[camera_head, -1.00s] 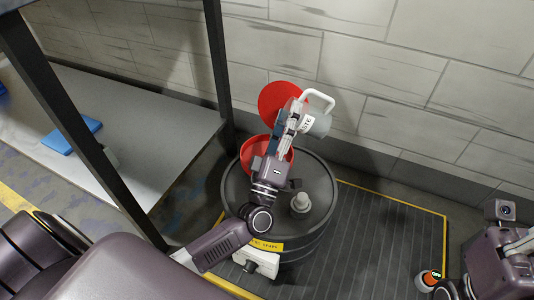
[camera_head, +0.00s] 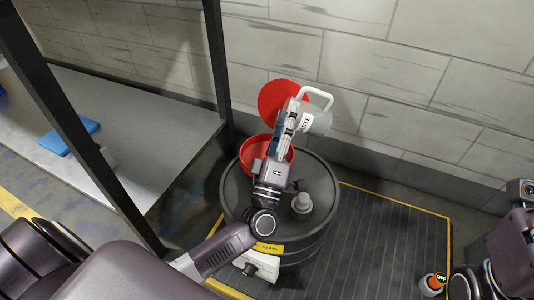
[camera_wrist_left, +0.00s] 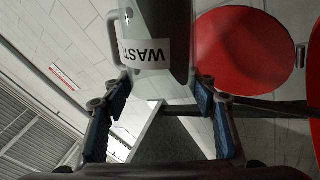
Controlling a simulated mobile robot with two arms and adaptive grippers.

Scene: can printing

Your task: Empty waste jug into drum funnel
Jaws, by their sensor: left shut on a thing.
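The waste jug (camera_head: 318,122) is a grey, translucent container with a white handle and a white label. My left gripper (camera_head: 291,122) is shut on it and holds it above the back of the red drum funnel (camera_head: 247,151). In the left wrist view the jug (camera_wrist_left: 150,20) sits between the two fingers (camera_wrist_left: 160,100), its label reading upside down. The funnel's round red lid (camera_head: 276,97) stands open behind. The funnel sits on the black drum (camera_head: 235,190); my gripper hides part of its bowl. No pouring stream shows. My right arm is at the lower right edge; its fingers are unclear.
A grey bench (camera_head: 170,130) with a blue item (camera_head: 68,138) stands left, behind dark frame posts (camera_head: 215,60). A block wall (camera_head: 430,80) is close behind the drum. A grey cap (camera_head: 302,202) rises from the drum top. An orange button marked OFF (camera_head: 434,283) is lower right.

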